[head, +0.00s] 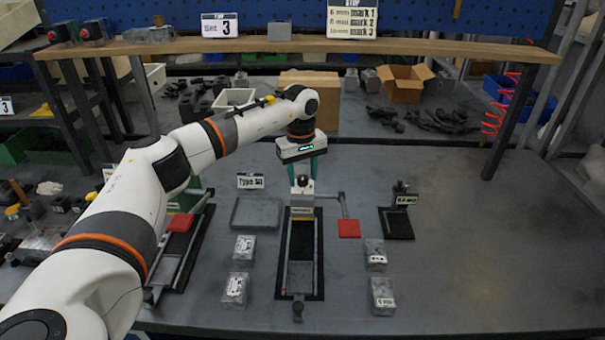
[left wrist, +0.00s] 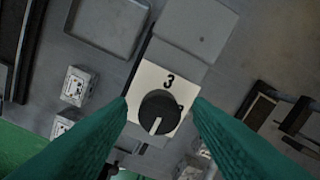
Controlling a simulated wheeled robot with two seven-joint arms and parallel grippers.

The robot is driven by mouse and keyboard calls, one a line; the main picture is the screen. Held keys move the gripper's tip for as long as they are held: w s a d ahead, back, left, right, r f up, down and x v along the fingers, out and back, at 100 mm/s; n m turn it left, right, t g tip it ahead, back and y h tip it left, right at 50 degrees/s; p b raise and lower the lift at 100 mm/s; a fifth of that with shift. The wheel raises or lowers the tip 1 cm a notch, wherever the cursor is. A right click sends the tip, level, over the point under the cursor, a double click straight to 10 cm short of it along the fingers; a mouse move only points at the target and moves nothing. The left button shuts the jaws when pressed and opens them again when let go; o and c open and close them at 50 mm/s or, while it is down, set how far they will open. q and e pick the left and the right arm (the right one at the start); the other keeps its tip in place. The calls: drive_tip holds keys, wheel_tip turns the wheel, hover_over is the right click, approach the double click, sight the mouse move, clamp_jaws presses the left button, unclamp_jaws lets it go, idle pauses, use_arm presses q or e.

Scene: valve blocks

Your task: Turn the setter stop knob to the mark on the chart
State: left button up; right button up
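The setter stop knob (left wrist: 160,112) is round and black with a white pointer line, on a white plate (left wrist: 150,78) marked 3. In the left wrist view the line points toward the bottom of the picture. My left gripper (left wrist: 160,104) is open, with its green fingers apart on either side of the knob and no visible grip on it. In the head view the left gripper (head: 303,172) points down over the far end of the middle fixture (head: 301,245); the knob itself is hard to make out there. The chart (head: 352,18), headed STOP with several mark lines, stands on the shelf. My right gripper is not in view.
A sign (head: 220,25) with a 3 stands on the wooden shelf (head: 440,47). A shallow tray (head: 255,228) and grey blocks (head: 235,288) lie left of the fixture. More blocks (head: 383,296) and a black stand (head: 397,224) are at right. The table's right side is clear.

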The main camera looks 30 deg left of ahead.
sight(301, 178)
use_arm(q)
drive_tip(key=shift+r, duration=0.1)
drive_tip(key=shift+r, duration=0.35)
wheel_tip(301, 178, up, 11)
drive_tip(key=b, duration=0.2)
drive_tip(key=shift+s, duration=0.15)
drive_tip(key=shift+a, duration=0.1)
idle(0.4)
